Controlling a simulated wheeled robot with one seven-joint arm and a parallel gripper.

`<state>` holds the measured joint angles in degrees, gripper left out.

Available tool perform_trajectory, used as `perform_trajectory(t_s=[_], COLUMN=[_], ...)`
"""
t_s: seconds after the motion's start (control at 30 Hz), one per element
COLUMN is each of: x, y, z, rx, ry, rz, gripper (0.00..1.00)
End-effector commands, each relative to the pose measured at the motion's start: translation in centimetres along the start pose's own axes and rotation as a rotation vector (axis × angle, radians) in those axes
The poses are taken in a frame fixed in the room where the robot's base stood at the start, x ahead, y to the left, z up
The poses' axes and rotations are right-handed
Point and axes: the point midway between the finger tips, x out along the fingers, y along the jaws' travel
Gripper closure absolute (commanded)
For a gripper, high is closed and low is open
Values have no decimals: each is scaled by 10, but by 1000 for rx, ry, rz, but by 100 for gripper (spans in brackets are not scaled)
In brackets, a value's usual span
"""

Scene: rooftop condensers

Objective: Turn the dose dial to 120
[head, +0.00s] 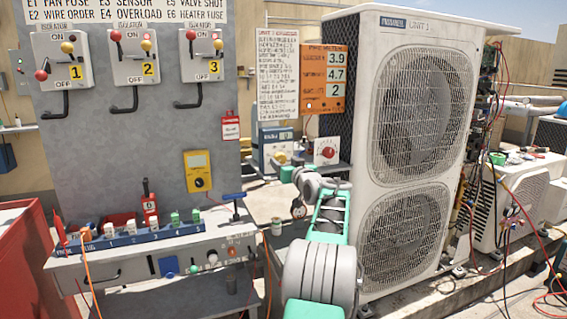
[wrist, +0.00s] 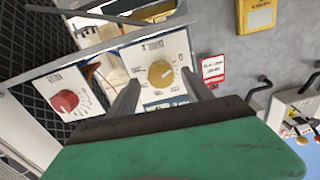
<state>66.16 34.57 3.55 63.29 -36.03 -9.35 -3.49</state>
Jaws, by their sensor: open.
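Two dial panels stand side by side on a shelf, and both show upside down in the wrist view. One is a white panel with a yellow dial knob (wrist: 160,74); the other has a red dial knob (wrist: 66,101). Their labels and scale numbers are too small to read, so I cannot tell which is the dose dial or its setting. My gripper (wrist: 162,80) is open, with its fingers on either side of the yellow knob in the picture; contact cannot be made out.
The tall white condenser unit (head: 412,150) stands close to the right of the dials. A grey panel with three isolator levers (head: 135,60) and a yellow meter (head: 198,170) is at the left. A bench (head: 150,265) with a fuse strip stands below it.

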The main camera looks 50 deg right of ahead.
Motion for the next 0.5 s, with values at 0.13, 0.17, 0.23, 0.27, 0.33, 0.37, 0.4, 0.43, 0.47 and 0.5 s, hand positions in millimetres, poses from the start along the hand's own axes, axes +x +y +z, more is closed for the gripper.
perform_trajectory(t_s=[0.13, 0.17, 0.23, 0.27, 0.33, 0.37, 0.4, 0.43, 0.47, 0.5], x=[14, 14, 15, 15, 15, 15, 15, 15, 15, 15], y=[0, 0, 0, 0, 0, 0, 0, 0, 0, 0], z=[0, 0, 0, 0, 0, 0, 0, 0, 0, 0], rx=[-1, -1, -1, -1, 0, 0, 0, 0, 0, 0], ry=[-1, -1, -1, -1, -1, -1, -1, -1, -1, -1], rz=[0, 1, 1, 1, 1, 1, 1, 1, 1, 1], gripper=[41, 41, 41, 41, 41, 41, 43, 45, 47, 51])
